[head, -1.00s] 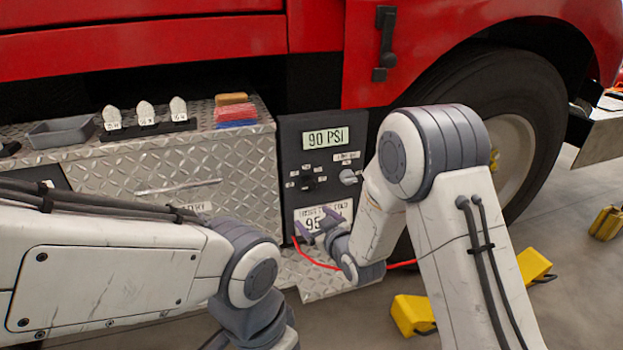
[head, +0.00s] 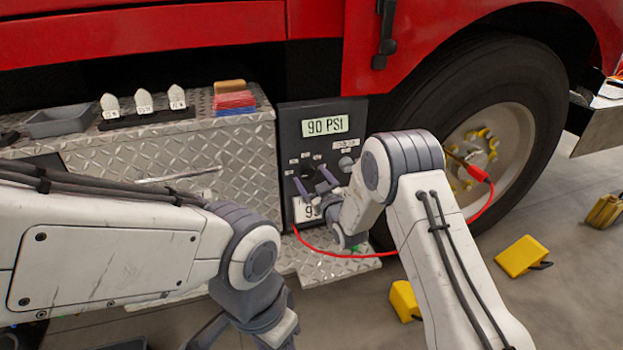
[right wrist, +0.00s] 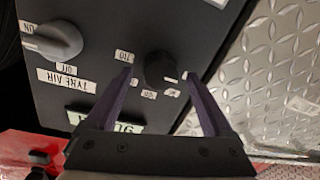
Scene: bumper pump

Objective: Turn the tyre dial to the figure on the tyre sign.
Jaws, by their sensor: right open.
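The tyre dial, a black knob (head: 306,164) ringed by small white labels, sits on the dark panel (head: 293,122) under a display (head: 325,126) reading 90 PSI. The tyre sign (head: 303,209), a white plate below the dial, is partly covered by my right gripper; its 9 shows, and it read 95 earlier. My right gripper (head: 310,176) is open, its purple fingers pointing at the panel just below the dial. In the right wrist view the dial (right wrist: 158,68) appears between the open fingertips, with no clear contact.
A grey TYRE AIR knob (right wrist: 58,40) is beside the dial. A red hose (head: 340,253) runs to the wheel (head: 515,125). Yellow chocks (head: 522,256) lie on the floor. A grey tray (head: 62,120) and coloured blocks (head: 233,100) stand on the tread-plate box.

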